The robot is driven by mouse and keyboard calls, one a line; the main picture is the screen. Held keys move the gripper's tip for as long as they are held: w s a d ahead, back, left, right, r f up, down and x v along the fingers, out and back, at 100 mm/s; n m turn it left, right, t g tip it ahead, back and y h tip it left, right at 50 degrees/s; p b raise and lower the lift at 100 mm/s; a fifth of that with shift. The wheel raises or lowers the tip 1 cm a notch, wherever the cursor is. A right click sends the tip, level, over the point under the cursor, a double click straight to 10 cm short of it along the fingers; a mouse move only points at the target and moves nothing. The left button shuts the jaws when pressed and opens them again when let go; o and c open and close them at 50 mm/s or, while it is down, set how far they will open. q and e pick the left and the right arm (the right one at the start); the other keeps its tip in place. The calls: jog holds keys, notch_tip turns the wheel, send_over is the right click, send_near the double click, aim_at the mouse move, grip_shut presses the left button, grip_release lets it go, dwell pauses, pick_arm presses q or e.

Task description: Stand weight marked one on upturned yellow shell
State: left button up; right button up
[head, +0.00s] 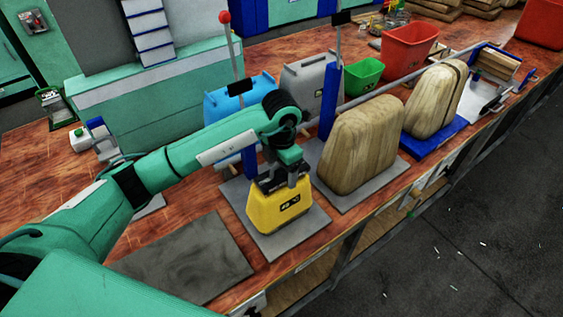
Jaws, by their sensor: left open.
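The yellow shell (279,212) stands on a grey plate (262,242) near the table's front edge, narrower at the top, with dark markings on its front face. My left gripper (284,181) is open and points down at the top of the yellow shell. Its fingers overlap the shell's upper part in the picture. I cannot tell whether they touch it. The gripper hides much of the shell's top. I cannot make out a weight marked one. My right gripper is not in view.
Two large wooden blocks (362,145) (434,98) stand to the right, on grey and blue bases. Blue (229,100) and grey (313,82) cases and a green bin (361,76) stand behind. Upright posts (329,100) rise nearby. A flat dark plate (185,260) lies front left.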

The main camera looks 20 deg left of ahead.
pick_arm(q)
notch_tip(320, 180, up, 12)
jog(key=b, duration=0.3)
jog(key=shift+w, duration=0.1)
jog(key=shift+r, duration=1.05)
jog(key=shift+d+f, duration=0.1)
